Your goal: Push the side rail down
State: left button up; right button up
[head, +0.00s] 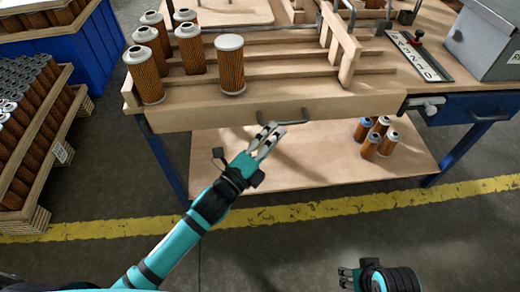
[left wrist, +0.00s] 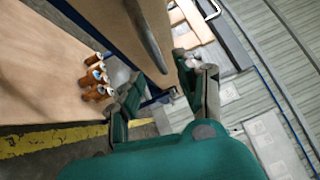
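The side rail (head: 215,115) is the long wooden board along the front of the workbench in the head view. It stands upright, with a dark bar handle (head: 284,120) on its outer face. My left gripper (head: 270,137) is just below and in front of this handle, with its fingers apart. In the left wrist view the handle (left wrist: 148,36) runs in from the top, its lower end between the open fingers (left wrist: 160,85). I cannot tell whether a finger touches it. My right gripper (head: 346,278) is low at the bottom edge, away from the bench, its fingers apart and empty.
Several filter cartridges (head: 231,65) stand on the slatted bench top behind the rail. More cartridges (head: 379,137) stand on the lower shelf (head: 310,165). A latch (head: 425,104) sits at the rail's right end. A full crate (head: 62,152) stands at left. The floor in front is clear.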

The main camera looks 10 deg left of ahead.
pick_arm(q)
jog(key=v, duration=0.6)
dwell(0.3)
